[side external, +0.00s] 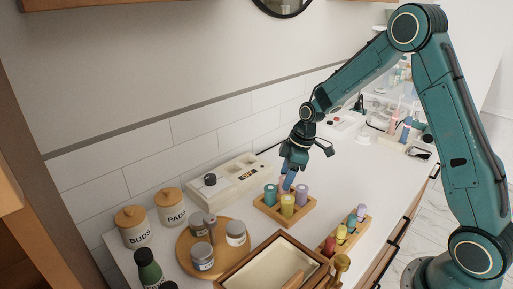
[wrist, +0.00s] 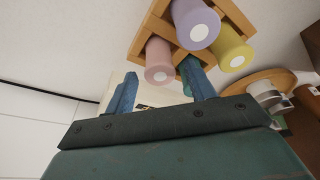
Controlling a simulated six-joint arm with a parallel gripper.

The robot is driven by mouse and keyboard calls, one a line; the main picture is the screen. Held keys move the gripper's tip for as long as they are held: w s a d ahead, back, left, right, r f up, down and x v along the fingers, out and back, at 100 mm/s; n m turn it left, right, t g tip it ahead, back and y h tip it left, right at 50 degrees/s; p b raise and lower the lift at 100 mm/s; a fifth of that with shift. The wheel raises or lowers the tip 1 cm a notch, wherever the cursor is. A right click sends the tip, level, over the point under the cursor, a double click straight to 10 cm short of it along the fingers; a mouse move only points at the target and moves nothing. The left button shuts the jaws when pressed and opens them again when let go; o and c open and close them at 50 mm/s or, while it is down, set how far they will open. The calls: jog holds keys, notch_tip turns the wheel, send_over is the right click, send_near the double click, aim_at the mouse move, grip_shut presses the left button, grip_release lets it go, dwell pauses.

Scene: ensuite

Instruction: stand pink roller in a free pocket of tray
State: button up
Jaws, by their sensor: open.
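The pink roller (wrist: 159,62) shows end-on in the wrist view, at one corner of the wooden tray (wrist: 146,32), and appears to stand in a pocket there. A purple roller (wrist: 195,24), a yellow roller (wrist: 232,54) and a teal roller (wrist: 188,88), partly behind a finger, stand in the same tray. In the side view the tray (side external: 268,211) holds the purple roller (side external: 302,196), yellow roller (side external: 287,205) and teal roller (side external: 270,195); the pink one is mostly hidden. My gripper (side external: 289,176) is open above the tray's back, its fingers (wrist: 163,84) at either side of the pink roller.
A narrow wooden rack (side external: 330,258) with several coloured rollers stands to the right. A framed box (side external: 268,270) is in front, and a round board (side external: 188,254) with jars stands left. A pale box (side external: 232,178) lies behind by the wall. Some counter right of the tray is bare.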

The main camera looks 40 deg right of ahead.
jog(key=v, duration=1)
jog(key=shift+r, duration=0.3)
jog(key=s+a+r+m+t+h, duration=0.2)
jog(key=s+a+r+m, duration=0.3)
jog(key=s+r, duration=0.65)
jog(key=s+a+m+t, duration=0.1)
jog(key=s+m, duration=0.3)
jog(key=s, duration=1.1)
jog(key=shift+a+f, duration=0.3)
jog(key=shift+a, duration=0.55)
